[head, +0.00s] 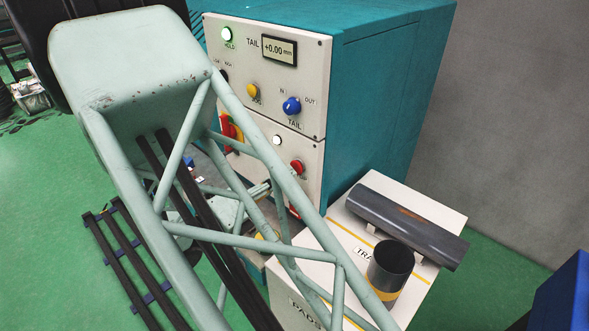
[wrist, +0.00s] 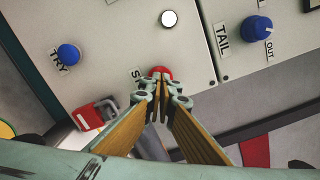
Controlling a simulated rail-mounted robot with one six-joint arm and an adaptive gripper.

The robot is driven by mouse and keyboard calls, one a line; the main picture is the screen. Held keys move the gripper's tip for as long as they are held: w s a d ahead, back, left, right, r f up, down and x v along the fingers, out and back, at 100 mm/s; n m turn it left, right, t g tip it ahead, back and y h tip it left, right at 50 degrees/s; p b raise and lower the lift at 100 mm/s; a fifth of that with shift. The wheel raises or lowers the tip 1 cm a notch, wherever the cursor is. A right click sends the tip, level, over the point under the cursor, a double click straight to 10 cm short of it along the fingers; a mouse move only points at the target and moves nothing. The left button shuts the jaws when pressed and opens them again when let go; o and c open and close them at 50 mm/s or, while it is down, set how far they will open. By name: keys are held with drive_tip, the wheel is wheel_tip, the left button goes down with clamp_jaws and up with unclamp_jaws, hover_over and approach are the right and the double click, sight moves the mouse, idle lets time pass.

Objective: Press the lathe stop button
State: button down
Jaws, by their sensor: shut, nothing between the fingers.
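The red stop button (wrist: 160,72) sits on the pale panel of the teal machine, beside a partly hidden label beginning "ST". What looks like the same red button (head: 297,167) shows on the lower panel in the head view. In the wrist view my gripper (wrist: 158,88) is shut and empty, its tips together at the near edge of the button, covering part of it. I cannot tell whether the tips touch it. In the head view my arm's truss crosses the picture, and I cannot make out the gripper clearly.
A white round light (wrist: 169,18), a blue TRY button (wrist: 68,54) and a blue TAIL knob (wrist: 257,25) surround the button. A white box (head: 440,209) bearing a grey cylinder (head: 407,227) and dark cup (head: 390,266) stands right.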

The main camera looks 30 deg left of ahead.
drive_tip(key=shift+p+x, duration=0.65)
drive_tip(key=shift+x, duration=0.25)
idle(1.8)
drive_tip(key=shift+s, duration=0.15)
drive_tip(key=shift+p+v, duration=0.45)
drive_tip(key=shift+v, duration=2.25)
